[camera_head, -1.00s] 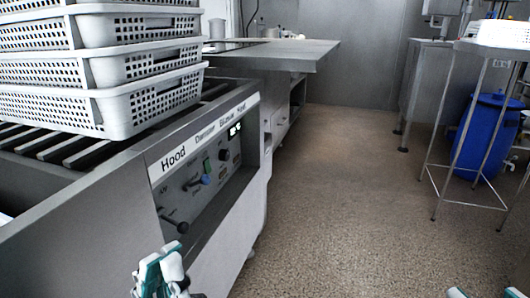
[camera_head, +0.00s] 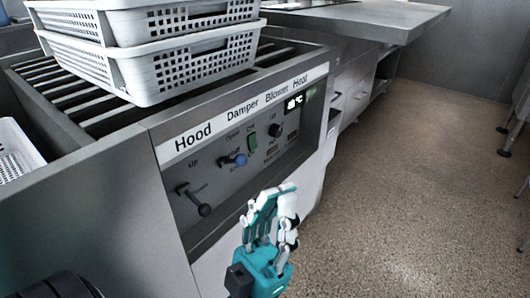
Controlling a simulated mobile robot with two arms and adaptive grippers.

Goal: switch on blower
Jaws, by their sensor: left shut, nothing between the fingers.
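The control panel (camera_head: 235,160) is on the front of the steel machine, labelled Hood, Damper, Blower and Heat. Under the Blower label is a green switch (camera_head: 252,142); its on or off state cannot be told. Left of it are a blue knob (camera_head: 239,159) and a black hood lever (camera_head: 203,209); right of it is a black knob (camera_head: 275,130). My left gripper (camera_head: 283,192), teal and white, is shut and empty, in front of and below the panel, apart from the switch as far as I can tell. My right gripper is not in view.
Stacked white perforated baskets (camera_head: 160,60) stand on the slatted top above the panel. Another white basket (camera_head: 18,150) is at the left edge. A steel table (camera_head: 375,20) stands behind.

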